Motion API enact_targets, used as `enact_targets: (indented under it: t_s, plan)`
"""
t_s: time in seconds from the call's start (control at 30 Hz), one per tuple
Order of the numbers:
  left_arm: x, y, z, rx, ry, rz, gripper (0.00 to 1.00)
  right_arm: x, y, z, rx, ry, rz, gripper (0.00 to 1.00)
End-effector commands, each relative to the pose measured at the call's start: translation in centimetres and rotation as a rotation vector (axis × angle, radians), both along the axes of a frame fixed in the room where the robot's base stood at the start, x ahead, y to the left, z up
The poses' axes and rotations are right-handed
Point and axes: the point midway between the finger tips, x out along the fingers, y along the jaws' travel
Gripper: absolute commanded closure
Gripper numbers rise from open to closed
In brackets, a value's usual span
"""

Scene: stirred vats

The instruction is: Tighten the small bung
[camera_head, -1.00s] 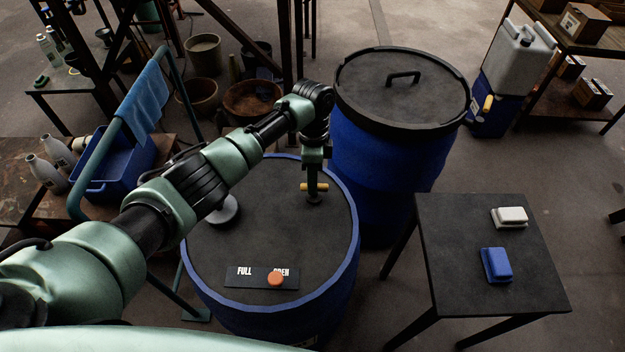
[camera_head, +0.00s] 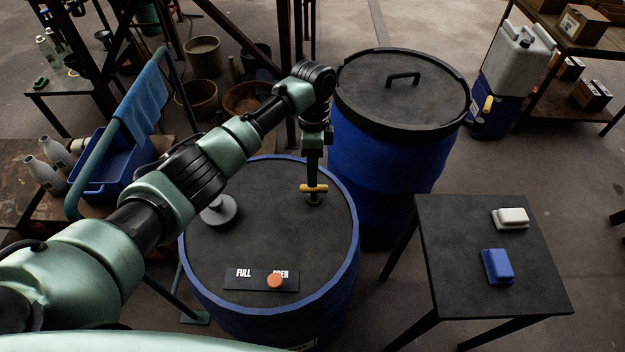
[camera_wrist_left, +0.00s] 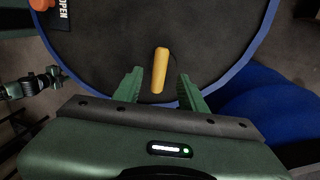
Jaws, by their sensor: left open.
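The small bung (camera_head: 314,189) has a yellow bar handle on a short dark stem and sits in the top of the near blue drum (camera_head: 270,235). Its yellow handle also shows in the left wrist view (camera_wrist_left: 160,70). My left gripper (camera_head: 314,176) is upright just above the handle. In the left wrist view the two green fingers of my left gripper (camera_wrist_left: 159,80) are apart, one to each side of the handle's near end, with gaps between. Whether the fingertips reach down to the handle's level is hard to tell.
A grey round cap (camera_head: 219,210) stands on the drum's left side. A FULL/OPEN plate (camera_head: 240,281) with an orange knob (camera_head: 274,281) lies near its front edge. A lidded blue drum (camera_head: 385,150) stands close behind; a dark table (camera_head: 450,245) stands at right.

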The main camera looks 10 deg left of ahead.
Motion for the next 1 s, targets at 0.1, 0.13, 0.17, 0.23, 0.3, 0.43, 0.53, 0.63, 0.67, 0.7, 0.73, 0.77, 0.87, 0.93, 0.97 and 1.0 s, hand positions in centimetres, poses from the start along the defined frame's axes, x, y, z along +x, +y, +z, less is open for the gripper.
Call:
enact_targets:
  t_s: [0.1,0.13,0.17,0.23,0.3,0.43,0.53,0.63,0.67,0.7,0.73,0.77,0.87,0.93,0.97,1.0]
  plan:
    - [0.4,0.1,1.8,0.0,-0.002,-0.001,0.59,0.0,0.0,-0.6,0.0,0.0,0.0,0.64]
    - [0.5,0.1,2.2,0.0,-0.002,-0.001,0.59,0.0,0.0,-0.7,0.0,0.0,0.0,0.64]
    - [0.6,0.1,2.6,0.0,-0.002,-0.001,0.59,0.0,0.0,-0.7,0.0,0.0,0.0,0.64]
    - [0.7,0.1,3.2,0.001,-0.001,-0.001,0.59,0.0,0.0,-0.8,0.0,0.0,0.0,0.64]
    - [0.7,0.2,3.6,0.001,-0.001,-0.001,0.59,0.0,0.0,-0.8,0.0,0.0,0.0,0.64]
    - [0.7,0.2,3.8,0.001,0.0,-0.001,0.59,0.0,0.0,-0.8,0.0,0.0,0.0,0.64]
    - [0.7,0.2,3.8,0.001,0.0,0.0,0.59,0.0,0.0,-0.8,0.0,0.0,0.0,0.64]
    - [0.7,0.2,3.8,0.001,0.0,0.0,0.59,0.0,0.0,-0.8,0.0,0.0,0.0,0.64]
    - [0.7,0.2,3.8,0.001,0.0,0.0,0.59,0.0,0.0,-0.8,0.0,0.0,0.0,0.64]
    - [0.7,0.2,3.8,0.001,0.0,0.0,0.59,0.0,0.0,-0.8,0.0,0.0,0.0,0.64]
    - [0.7,0.2,3.8,0.001,0.0,0.0,0.59,0.0,0.0,-0.8,0.0,0.0,0.0,0.64]
    - [0.7,0.2,3.8,0.001,0.0,0.0,0.59,0.0,0.0,-0.8,0.0,0.0,0.0,0.64]
    - [0.7,0.2,3.8,0.001,0.001,-0.001,0.59,0.0,0.0,-0.8,0.0,0.0,0.0,0.64]
    - [0.7,0.1,3.8,0.001,0.001,-0.001,0.59,0.0,0.1,-0.8,0.001,-0.001,-0.001,0.64]
    - [0.7,0.1,3.8,0.001,0.001,-0.001,0.59,0.1,0.2,-0.8,0.002,-0.002,-0.001,0.64]
    - [0.7,0.1,3.8,0.001,0.001,-0.001,0.59,0.2,0.4,-0.8,0.005,-0.002,-0.002,0.64]
